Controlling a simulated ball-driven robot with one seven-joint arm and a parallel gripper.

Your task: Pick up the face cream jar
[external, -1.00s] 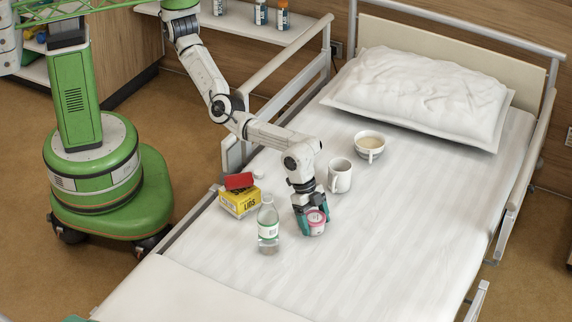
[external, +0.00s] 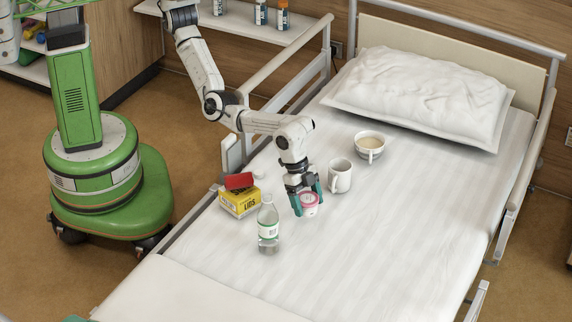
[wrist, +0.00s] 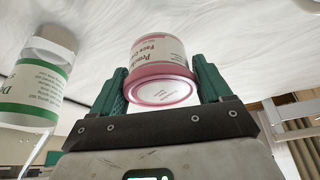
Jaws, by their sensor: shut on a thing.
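The face cream jar (external: 309,203) is small and white with a pink lid. In the wrist view the jar (wrist: 160,65) sits between the two green fingers, its pink lid facing the camera and "Face Cr" showing on its label. My gripper (external: 308,202) is shut on the jar, with a finger on each side. In the external view the jar is over the white bed sheet, seemingly a little above it. The jar's underside is hidden.
A clear bottle with a green-striped label (external: 268,225) stands close to the left. A yellow box (external: 239,203) with a red item (external: 239,181) on it lies further left. A white mug (external: 340,176) is close behind right, and a bowl (external: 369,146) beyond. The sheet to the front right is clear.

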